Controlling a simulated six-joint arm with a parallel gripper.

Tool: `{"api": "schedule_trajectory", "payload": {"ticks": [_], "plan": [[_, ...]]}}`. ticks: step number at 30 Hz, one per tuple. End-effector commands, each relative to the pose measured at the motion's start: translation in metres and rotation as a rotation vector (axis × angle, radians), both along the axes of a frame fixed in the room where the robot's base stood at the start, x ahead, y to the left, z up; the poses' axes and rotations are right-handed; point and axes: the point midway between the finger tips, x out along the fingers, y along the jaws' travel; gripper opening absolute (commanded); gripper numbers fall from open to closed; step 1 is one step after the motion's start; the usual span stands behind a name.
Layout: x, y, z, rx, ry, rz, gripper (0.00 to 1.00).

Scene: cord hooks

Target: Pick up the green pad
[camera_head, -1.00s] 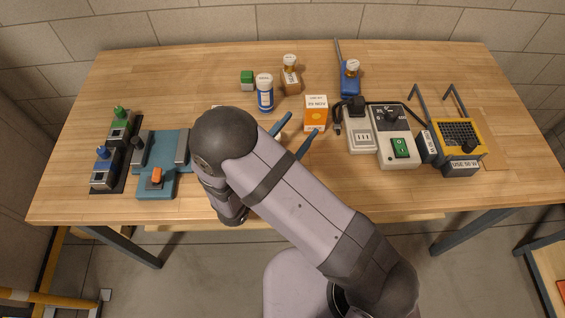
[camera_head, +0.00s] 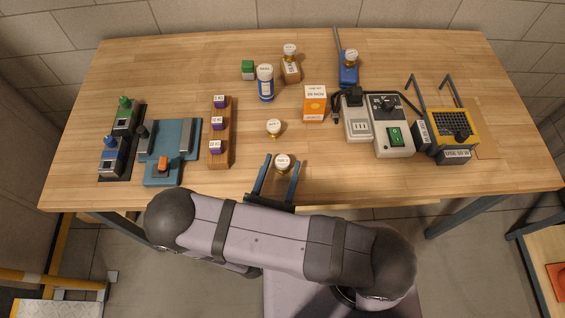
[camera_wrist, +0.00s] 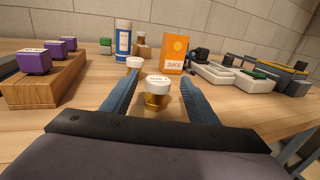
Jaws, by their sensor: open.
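A small green-topped block (camera_head: 248,69), which looks like the green pad, sits at the back of the table. My gripper (camera_head: 282,158) is open near the table's front edge, well in front of the block. In the wrist view its two blue fingers (camera_wrist: 160,77) stand on either side of a small amber bottle with a white cap (camera_wrist: 156,103). I cannot tell whether they touch it.
A wooden rack with purple-topped blocks (camera_head: 229,150) stands left of my gripper. Another white-capped bottle (camera_head: 274,128), the blue-and-white bottle (camera_head: 266,84) and an orange juice box (camera_head: 315,103) stand beyond it. A power strip and switch box (camera_head: 394,150) lie right.

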Motion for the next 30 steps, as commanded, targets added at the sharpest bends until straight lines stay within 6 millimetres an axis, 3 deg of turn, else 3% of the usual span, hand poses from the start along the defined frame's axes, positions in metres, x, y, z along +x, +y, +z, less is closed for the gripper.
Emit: {"api": "schedule_trajectory", "payload": {"ticks": [14, 24, 30], "plan": [[0.018, -0.006, 0.000, 0.000, 0.000, -0.004, 0.54], [0.051, -0.015, 0.000, 0.001, 0.000, -0.005, 0.54], [0.062, -0.018, 0.000, 0.000, -0.001, -0.002, 0.54]]}}
